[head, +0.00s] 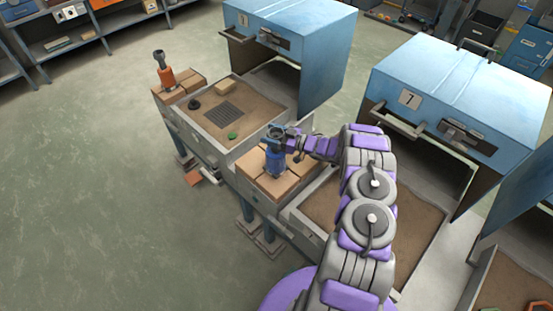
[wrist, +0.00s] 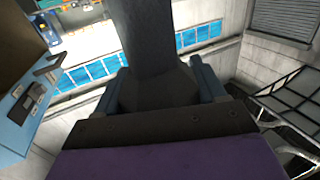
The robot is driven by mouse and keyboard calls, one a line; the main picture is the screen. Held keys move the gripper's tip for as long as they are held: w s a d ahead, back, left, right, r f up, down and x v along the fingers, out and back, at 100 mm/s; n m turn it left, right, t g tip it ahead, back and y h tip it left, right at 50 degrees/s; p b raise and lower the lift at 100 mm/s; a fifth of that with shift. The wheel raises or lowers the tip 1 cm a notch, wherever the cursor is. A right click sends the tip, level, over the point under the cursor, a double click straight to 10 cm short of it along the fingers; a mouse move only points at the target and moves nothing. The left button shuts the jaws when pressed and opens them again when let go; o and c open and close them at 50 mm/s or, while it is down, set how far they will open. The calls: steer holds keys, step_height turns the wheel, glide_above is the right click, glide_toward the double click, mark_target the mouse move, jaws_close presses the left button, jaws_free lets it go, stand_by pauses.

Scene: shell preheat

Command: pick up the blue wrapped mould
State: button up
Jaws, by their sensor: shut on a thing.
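The blue wrapped mould (head: 275,161) stands upright on a tan brick-topped stand (head: 258,185) between two sand beds in the head view. My gripper (head: 278,134) reaches it from the right and is shut on its upper part. In the wrist view, a dark grey part (wrist: 152,45), probably the mould's neck, runs up between the fingers of my gripper (wrist: 160,88). The blue wrap is hidden in the wrist view. I cannot tell whether the mould's base touches the bricks.
An orange wrapped mould (head: 166,77) stands on bricks at the far left. A sand bed (head: 262,92) with a grate lies behind the blue mould. Blue ovens stand behind, one marked 7 (head: 445,90). Another sand bed (head: 425,205) lies beside my arm. Open floor is left.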

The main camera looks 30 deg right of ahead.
steer(key=shift+a+r, duration=0.1)
steer(key=shift+c, duration=1.4)
steer(key=shift+d, duration=0.25)
jaws_close()
steer(key=shift+a+r, duration=0.1)
